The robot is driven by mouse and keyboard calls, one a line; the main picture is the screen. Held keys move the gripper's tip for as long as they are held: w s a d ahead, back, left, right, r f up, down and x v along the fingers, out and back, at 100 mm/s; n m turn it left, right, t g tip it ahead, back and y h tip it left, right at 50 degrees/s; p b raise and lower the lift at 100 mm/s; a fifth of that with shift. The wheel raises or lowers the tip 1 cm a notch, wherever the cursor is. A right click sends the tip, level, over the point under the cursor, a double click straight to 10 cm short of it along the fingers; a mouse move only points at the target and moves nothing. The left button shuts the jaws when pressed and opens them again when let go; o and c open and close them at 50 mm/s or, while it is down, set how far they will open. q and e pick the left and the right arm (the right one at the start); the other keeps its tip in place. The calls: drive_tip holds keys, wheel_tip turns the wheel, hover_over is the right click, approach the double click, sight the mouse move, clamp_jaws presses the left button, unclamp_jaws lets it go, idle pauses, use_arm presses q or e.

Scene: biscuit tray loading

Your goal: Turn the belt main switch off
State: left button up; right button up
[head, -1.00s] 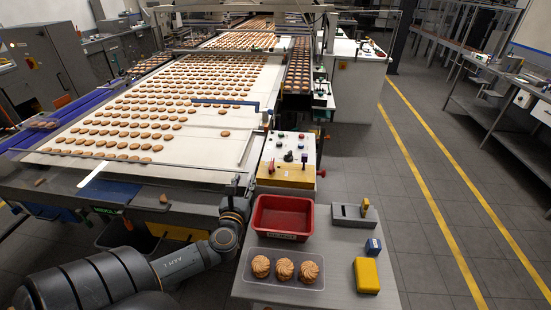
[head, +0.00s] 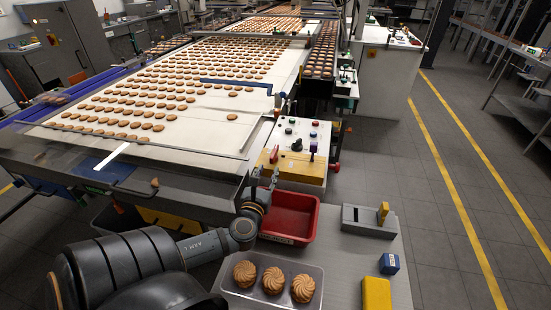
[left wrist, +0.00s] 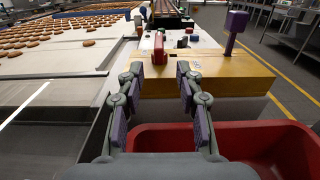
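The control box (head: 300,165), with a pale top and a yellow front part, stands at the belt's near right corner. A red handle (head: 274,154) stands on its yellow part; it looks like the main switch, but no label is readable. The handle also shows in the left wrist view (left wrist: 159,48), upright, beyond and between my fingertips. My left gripper (head: 269,176) is at the box's near edge, above the red bin. In the left wrist view its fingers (left wrist: 159,72) are apart with nothing between them. My right gripper is not in view.
A purple-topped lever (head: 313,147), a black knob (head: 297,145) and several buttons share the box top. The red bin (head: 303,238) is below the gripper. A clear tray with biscuits (head: 232,292), a grey block (head: 360,222) and a yellow box (head: 376,293) are on the table.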

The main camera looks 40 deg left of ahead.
sight(274, 153)
use_arm(q)
drive_tip(key=shift+r, duration=0.1)
drive_tip(key=shift+w+a+r, duration=0.1)
drive_tip(key=shift+w+a, duration=0.15)
drive_tip(key=shift+w, duration=0.05)
drive_tip(key=p+x, duration=0.1)
drive_tip(key=x, duration=0.7)
drive_tip(key=shift+w, duration=0.1)
drive_tip(key=shift+w+a, duration=0.3)
drive_tip(key=shift+w, duration=0.2)
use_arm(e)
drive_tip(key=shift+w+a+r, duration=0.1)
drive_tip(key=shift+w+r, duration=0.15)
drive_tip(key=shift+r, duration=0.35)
use_arm(q)
clamp_jaws()
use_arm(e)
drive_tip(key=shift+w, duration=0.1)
